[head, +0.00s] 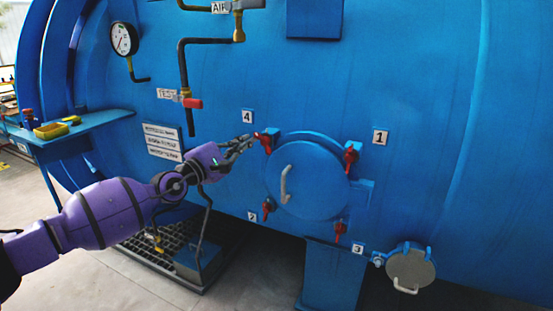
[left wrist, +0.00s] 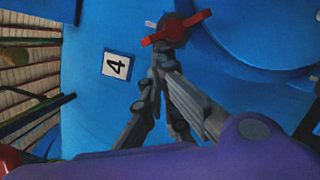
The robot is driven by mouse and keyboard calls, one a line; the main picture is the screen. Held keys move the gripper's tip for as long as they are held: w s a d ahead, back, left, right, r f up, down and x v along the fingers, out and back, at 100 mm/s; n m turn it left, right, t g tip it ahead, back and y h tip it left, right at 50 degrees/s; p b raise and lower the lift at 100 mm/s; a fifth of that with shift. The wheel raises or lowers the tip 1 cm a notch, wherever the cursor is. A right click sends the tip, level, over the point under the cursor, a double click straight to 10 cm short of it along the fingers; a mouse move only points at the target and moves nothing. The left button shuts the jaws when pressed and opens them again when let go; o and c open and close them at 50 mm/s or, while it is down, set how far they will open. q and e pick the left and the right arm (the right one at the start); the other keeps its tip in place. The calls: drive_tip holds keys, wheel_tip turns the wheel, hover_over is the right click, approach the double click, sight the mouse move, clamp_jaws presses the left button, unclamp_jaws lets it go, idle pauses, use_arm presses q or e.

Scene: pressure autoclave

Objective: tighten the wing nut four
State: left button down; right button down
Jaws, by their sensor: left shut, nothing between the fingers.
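The red wing nut four (head: 264,141) sits at the upper left of the round blue hatch (head: 307,180), beside the label 4 (head: 247,116). My left gripper (head: 248,141) is at the wing nut's left side, its fingers pointing at it. In the left wrist view the red wing nut (left wrist: 176,28) is at the top, right of the label 4 (left wrist: 116,65). The left fingertips (left wrist: 168,48) are together right at the nut and partly overlap it; I cannot tell whether they touch it. Nothing shows between the fingers. My right gripper is not in view.
Other red wing nuts sit by labels 1 (head: 380,138), 2 (head: 252,217) and 3 (head: 358,249). The hatch has a pale handle (head: 285,183). A pipe with a red valve handle (head: 192,103) hangs above my left arm. A blue side shelf (head: 80,124) is at the left.

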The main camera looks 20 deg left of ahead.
use_arm(q)
drive_tip(key=shift+r+m, duration=0.35)
drive_tip(key=shift+m, duration=0.25)
drive_tip(key=shift+r+m+g+p, duration=0.4)
drive_tip(key=shift+m+p, duration=0.2)
drive_tip(key=shift+m, duration=0.3)
drive_tip(key=shift+d+r+p, duration=0.35)
drive_tip(key=shift+r, duration=0.3)
idle(1.3)
idle(0.5)
